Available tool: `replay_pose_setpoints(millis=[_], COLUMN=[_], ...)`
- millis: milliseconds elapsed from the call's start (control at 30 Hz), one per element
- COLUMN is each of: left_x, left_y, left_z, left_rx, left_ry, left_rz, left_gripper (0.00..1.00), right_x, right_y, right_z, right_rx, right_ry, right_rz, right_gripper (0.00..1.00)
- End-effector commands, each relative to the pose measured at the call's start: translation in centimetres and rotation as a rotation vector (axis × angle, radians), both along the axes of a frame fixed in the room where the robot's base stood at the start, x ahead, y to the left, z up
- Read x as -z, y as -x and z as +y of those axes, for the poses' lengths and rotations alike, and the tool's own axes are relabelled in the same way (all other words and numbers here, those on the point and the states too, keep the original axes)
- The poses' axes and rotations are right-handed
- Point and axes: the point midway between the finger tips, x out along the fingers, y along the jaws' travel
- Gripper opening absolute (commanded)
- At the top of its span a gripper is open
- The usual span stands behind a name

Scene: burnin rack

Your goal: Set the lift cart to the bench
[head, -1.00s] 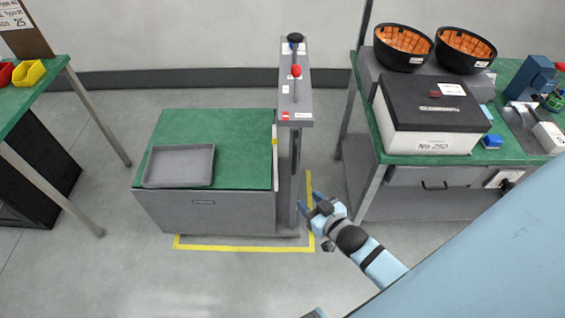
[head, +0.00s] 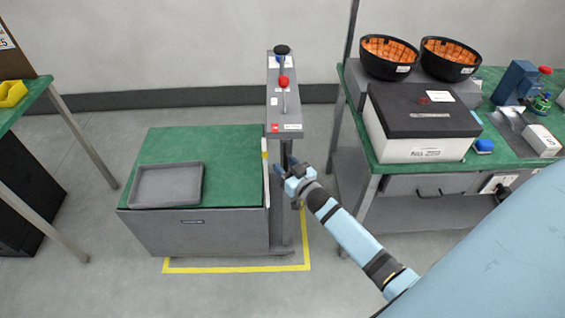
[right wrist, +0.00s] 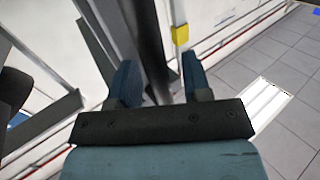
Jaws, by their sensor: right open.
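The lift cart (head: 195,238) stands on the floor with a green top and a grey body. A grey tray (head: 167,186) lies on its top at the left. At its right side rises a grey post (head: 287,190) with a control panel (head: 285,105) bearing a red-knobbed lever (head: 284,90) and a black knob (head: 282,50). My right gripper (head: 287,166) is open beside the post, below the panel. In the right wrist view its fingers (right wrist: 160,85) are apart with a dark upright post between or behind them; contact cannot be told. The bench (head: 376,160) with a green top stands to the right.
Yellow tape (head: 235,269) marks the floor around the cart. On the bench are a black-lidded white box (head: 425,150), black bowls with orange contents (head: 388,57) and a blue device (head: 515,82). Another green-topped table (head: 35,92) stands at the left. Floor in front is clear.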

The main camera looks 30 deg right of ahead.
Motion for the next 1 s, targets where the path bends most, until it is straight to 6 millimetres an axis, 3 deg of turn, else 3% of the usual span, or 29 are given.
replay_pose_setpoints(millis=[133,467,667,1000], left_x=[0.15,-0.16,-0.40,-0.36], left_y=[0.08,-0.04,-0.12,-0.05], left_z=[0.04,0.00,-0.03,-0.09], left_rx=[0.001,0.000,0.000,0.001], left_ry=[-0.002,0.000,0.001,0.001], left_rz=[0.003,-0.003,-0.008,-0.006], left_gripper=[0.43,0.43,0.43,0.43], right_x=[-0.03,0.04,0.03,-0.01], right_y=[-1.21,-1.45,-1.44,-1.40], right_z=[0.06,0.07,0.07,0.01], right_rx=[0.000,0.000,0.000,0.000], right_ry=[-0.001,-0.001,-0.001,0.000], right_rz=[0.000,0.001,0.001,0.000], right_gripper=[0.44,0.44,0.00,0.00])
